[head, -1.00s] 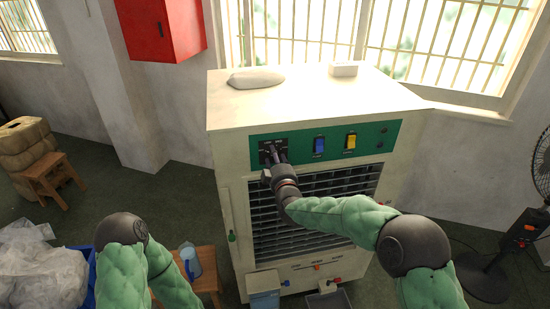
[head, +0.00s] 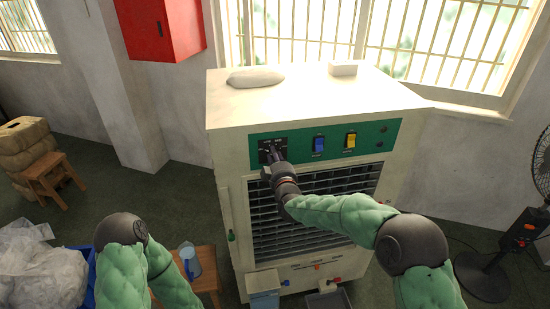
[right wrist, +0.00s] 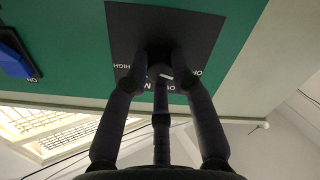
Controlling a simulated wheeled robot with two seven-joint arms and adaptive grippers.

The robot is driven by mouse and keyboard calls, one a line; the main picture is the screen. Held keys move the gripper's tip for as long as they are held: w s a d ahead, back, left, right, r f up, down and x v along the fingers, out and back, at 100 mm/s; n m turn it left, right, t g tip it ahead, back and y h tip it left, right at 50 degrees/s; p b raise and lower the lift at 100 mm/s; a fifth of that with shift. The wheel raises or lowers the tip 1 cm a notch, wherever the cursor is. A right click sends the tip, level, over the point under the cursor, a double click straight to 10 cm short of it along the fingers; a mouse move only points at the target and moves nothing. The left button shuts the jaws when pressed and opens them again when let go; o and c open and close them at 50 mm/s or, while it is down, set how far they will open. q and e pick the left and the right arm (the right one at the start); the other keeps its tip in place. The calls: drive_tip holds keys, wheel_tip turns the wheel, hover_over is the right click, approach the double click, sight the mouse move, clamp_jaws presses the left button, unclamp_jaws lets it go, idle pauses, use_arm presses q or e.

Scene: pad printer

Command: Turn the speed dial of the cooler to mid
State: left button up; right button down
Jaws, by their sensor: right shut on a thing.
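The cooler (head: 225,160) is a large cream cabinet with a green control strip (head: 375,137) across its upper front. The speed dial (right wrist: 162,72) sits on a black plate (right wrist: 195,30) at the strip's left end. Its dark knob is mostly hidden by the fingers; a small white mark shows on it. HIGH is readable on the plate, and other lettering is partly covered. My right gripper (head: 275,155) is shut on the dial, one finger on each side, also in the right wrist view (right wrist: 161,75). My left arm shows at lower left, but its gripper is out of view.
A blue switch (head: 318,145) and a yellow switch (head: 350,141) sit right of the dial. A louvred grille (head: 330,205) lies below the strip. A wooden stool (head: 205,275) stands left of the cooler, and a black fan (head: 535,190) stands at right.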

drive_tip(key=shift+d+r+m+b, duration=0.1)
drive_tip(key=shift+r+m+b, duration=0.05)
drive_tip(key=shift+m+b, duration=4.35)
drive_tip(key=shift+d+r+m+b, duration=0.1)
drive_tip(key=shift+r+m+b, duration=0.05)
drive_tip(key=shift+m+b, duration=4.35)
drive_tip(key=shift+m+p, duration=0.65)
drive_tip(key=shift+m, duration=0.15)
drive_tip(key=c, duration=1.1)
unclamp_jaws()
drive_tip(key=shift+o, duration=0.2)
drive_tip(key=shift+f, duration=0.1)
drive_tip(key=shift+a+f, duration=0.1)
